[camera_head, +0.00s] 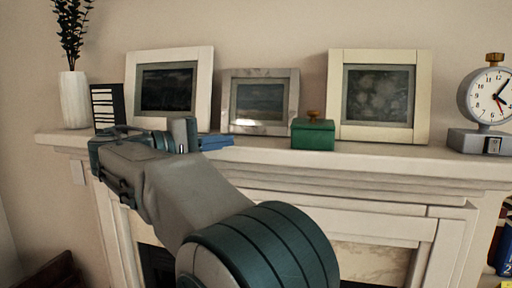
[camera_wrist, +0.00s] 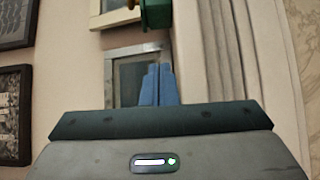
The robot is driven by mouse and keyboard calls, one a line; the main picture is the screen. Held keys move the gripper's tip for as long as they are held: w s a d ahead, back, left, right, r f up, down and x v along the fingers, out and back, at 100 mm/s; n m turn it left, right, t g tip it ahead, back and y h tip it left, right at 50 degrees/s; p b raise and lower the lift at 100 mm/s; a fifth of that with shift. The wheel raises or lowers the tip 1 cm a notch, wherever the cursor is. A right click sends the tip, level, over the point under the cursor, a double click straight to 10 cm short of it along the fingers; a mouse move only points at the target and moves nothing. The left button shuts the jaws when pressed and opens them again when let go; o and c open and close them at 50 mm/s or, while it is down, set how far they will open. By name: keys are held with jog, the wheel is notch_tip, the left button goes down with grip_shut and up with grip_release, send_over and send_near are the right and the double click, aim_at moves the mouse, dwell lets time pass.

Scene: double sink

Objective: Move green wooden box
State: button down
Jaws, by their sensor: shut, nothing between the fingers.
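The green wooden box (camera_head: 313,134), with a brown knob on its lid, sits upright on the mantel shelf, in front of the gap between two framed pictures. It also shows at the top edge of the wrist view (camera_wrist: 156,15), partly cut off. My gripper (camera_head: 222,141) is at the mantel to the left of the box, its blue fingers pointing right toward it, with a clear gap between. In the wrist view the fingers (camera_wrist: 158,70) are together, with nothing held.
The white mantel shelf (camera_head: 415,157) holds a left picture (camera_head: 135,90), a small middle picture (camera_head: 230,103), a right picture (camera_head: 336,100), a white vase (camera_head: 74,100), a dark slatted object (camera_head: 104,104) and a clock (camera_head: 466,139).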

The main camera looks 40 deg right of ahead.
aim_at(277, 148)
jog(key=d, duration=0.3)
jog(key=d+p, duration=0.1)
jog(key=d, duration=0.5)
jog(key=shift+s+d+r, duration=0.15)
jog(key=shift+s+d, duration=0.15)
jog(key=shift+d, duration=0.1)
jog(key=shift+s+d+p, duration=0.35)
jog(key=shift+s+d, duration=0.75)
jog(key=shift+s, duration=0.15)
jog(key=shift+s+d, duration=0.15)
jog(key=shift+d, duration=0.1)
